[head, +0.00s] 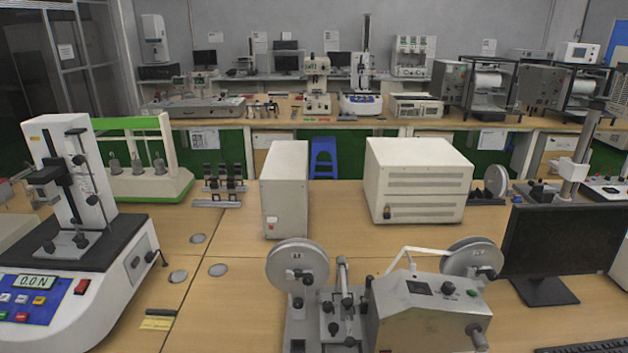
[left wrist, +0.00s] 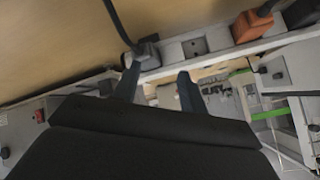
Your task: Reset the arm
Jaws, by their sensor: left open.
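A grey abrasion-type machine (head: 430,312) stands at the front of the table in the head view, with a disc marked with small letters on each side. A thin white bent arm (head: 408,252) shows raised above the machine, between the left disc (head: 298,265) and the right disc (head: 470,257). I cannot tell which arm the task names. My left gripper (left wrist: 158,88) shows in the left wrist view with two dark fingers apart and nothing between them. Neither gripper shows in the head view, and my right gripper is in no view.
A force tester (head: 84,228) with a 0.0 N display stands at the left. A beige box (head: 418,180), a narrow box (head: 285,190) and a black monitor (head: 560,240) stand around the machine. In the left wrist view, a power strip (left wrist: 215,43) with plugs lies close beyond the fingers.

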